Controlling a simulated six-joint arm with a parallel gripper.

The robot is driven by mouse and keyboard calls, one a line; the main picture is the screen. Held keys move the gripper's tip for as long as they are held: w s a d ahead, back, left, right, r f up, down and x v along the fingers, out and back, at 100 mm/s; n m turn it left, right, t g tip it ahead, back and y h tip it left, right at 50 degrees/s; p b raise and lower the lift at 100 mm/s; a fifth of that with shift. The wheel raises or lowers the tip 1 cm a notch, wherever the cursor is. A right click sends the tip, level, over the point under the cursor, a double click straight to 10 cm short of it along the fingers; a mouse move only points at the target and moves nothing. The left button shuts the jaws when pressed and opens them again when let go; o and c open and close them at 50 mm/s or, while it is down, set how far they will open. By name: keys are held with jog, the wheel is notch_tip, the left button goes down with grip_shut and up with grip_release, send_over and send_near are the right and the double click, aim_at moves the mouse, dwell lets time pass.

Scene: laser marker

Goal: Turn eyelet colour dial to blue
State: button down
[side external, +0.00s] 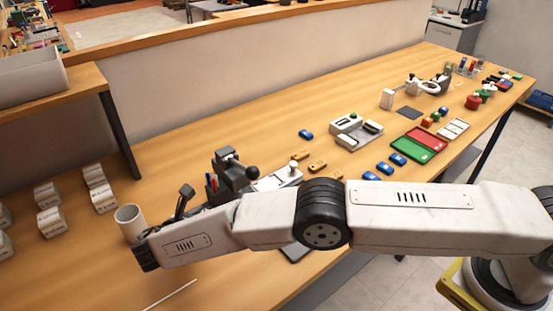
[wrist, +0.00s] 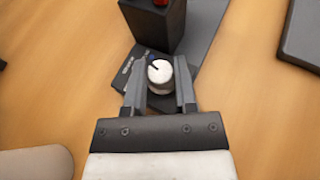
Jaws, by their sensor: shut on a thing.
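The eyelet colour dial is a white round knob (wrist: 159,73) with a dark pointer line, set on a dark base plate (wrist: 122,78). In the wrist view its pointer aims to the upper left, near a small blue mark (wrist: 152,57). A red patch (wrist: 136,57) shows farther left, partly hidden. My gripper (wrist: 158,85) is shut on the knob, with one grey finger on each side. In the side external view my own arm hides the dial and the fingers.
A dark block (wrist: 153,22) with a red part on top stands just beyond the knob. A dark flat slab (wrist: 302,32) lies at the upper right. In the side external view, a dark press-like device (side external: 232,172) and a white cup (side external: 130,222) stand near my wrist.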

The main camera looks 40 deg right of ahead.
dwell(0.4)
jog(key=c, duration=0.7)
grip_release()
jog(key=shift+a, duration=0.1)
jog(key=shift+v, duration=3.8)
